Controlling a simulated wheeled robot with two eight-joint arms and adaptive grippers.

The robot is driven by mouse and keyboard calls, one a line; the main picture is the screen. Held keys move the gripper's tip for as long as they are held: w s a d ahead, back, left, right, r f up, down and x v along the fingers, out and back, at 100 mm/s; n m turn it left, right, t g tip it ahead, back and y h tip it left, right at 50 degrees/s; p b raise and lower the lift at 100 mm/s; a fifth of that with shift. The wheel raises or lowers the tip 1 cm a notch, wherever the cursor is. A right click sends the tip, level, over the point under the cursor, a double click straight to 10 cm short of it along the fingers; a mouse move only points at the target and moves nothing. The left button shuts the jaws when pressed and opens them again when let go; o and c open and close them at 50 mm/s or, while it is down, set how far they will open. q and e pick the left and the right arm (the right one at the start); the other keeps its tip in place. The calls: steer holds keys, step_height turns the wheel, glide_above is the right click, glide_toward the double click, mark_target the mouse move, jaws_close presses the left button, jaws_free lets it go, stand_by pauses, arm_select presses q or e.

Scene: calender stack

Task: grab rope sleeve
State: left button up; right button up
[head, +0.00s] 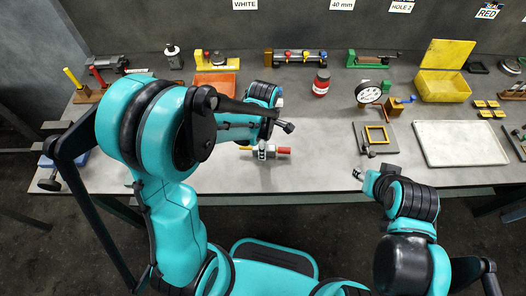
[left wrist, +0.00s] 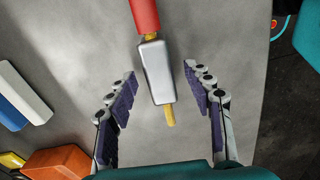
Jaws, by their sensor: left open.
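The rope sleeve appears as a grey metal block (left wrist: 154,74) lying on the table, with a short yellow rope end (left wrist: 169,115) at one side and a red cylinder (left wrist: 145,14) in line at the other. In the head view, the red end (head: 284,151) shows beside my left gripper (head: 262,150), which covers much of the block. In the left wrist view, my left gripper (left wrist: 159,69) is open, with one finger on each side of the block and gaps between. My right gripper (head: 358,174) is at the table's front edge, away from the sleeve; its jaw opening is too small to judge.
Orange (left wrist: 58,163) and blue-and-white (left wrist: 20,98) blocks lie to the left in the left wrist view. In the head view, a red jar (head: 321,84), a dial gauge (head: 368,94), a yellow box (head: 443,85) and a pale tray (head: 462,162) stand farther right. Table around the sleeve is clear.

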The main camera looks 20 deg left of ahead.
arm_select(q)
jaws_close()
stand_by(0.3)
